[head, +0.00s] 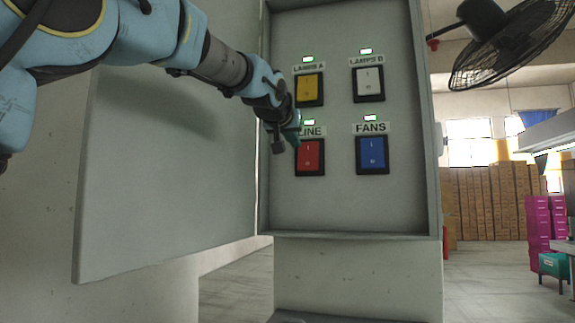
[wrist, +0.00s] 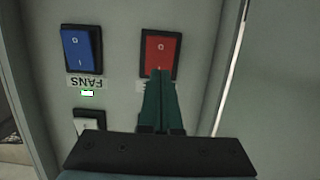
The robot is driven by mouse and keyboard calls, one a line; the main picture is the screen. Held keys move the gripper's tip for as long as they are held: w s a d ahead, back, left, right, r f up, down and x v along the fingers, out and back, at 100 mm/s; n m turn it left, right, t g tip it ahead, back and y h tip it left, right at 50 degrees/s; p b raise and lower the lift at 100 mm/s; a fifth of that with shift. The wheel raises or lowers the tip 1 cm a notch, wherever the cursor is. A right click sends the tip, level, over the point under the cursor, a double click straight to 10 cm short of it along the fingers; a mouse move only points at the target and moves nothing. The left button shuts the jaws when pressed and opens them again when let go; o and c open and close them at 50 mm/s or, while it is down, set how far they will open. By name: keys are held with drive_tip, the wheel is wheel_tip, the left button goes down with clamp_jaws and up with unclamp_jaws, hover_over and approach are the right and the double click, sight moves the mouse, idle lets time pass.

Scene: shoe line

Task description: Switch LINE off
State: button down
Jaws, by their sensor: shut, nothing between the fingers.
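The red LINE switch (head: 310,158) is the lower left of the rocker switches in the open wall cabinet. A green light (head: 309,122) is lit above its label, which my gripper partly covers. My gripper (head: 297,140) is shut and empty, just at the upper left of the red switch. In the wrist view, which is upside down, the closed fingertips (wrist: 161,74) overlap the label-side edge of the red switch (wrist: 160,47). I cannot tell whether they touch it.
The blue FANS switch (head: 372,153) is to the right. The yellow LAMPS A switch (head: 309,89) and white LAMPS B switch (head: 368,83) are above; all have lit green lights. The open cabinet door (head: 170,190) stands at the left, and a black fan (head: 510,45) at upper right.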

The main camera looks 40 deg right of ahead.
drive_tip(key=shift+w, duration=0.45)
drive_tip(key=shift+w+d, duration=0.1)
drive_tip(key=p, duration=0.8)
approach(306, 164)
drive_tip(key=x, duration=0.6)
drive_tip(key=shift+d+r, duration=0.1)
drive_tip(key=shift+r, duration=0.15)
drive_tip(key=shift+w+d+f, duration=0.2)
drive_tip(key=shift+w+d, duration=0.05)
drive_tip(key=shift+d, duration=0.05)
drive_tip(key=shift+f+b, duration=0.2)
drive_tip(key=shift+b, duration=0.1)
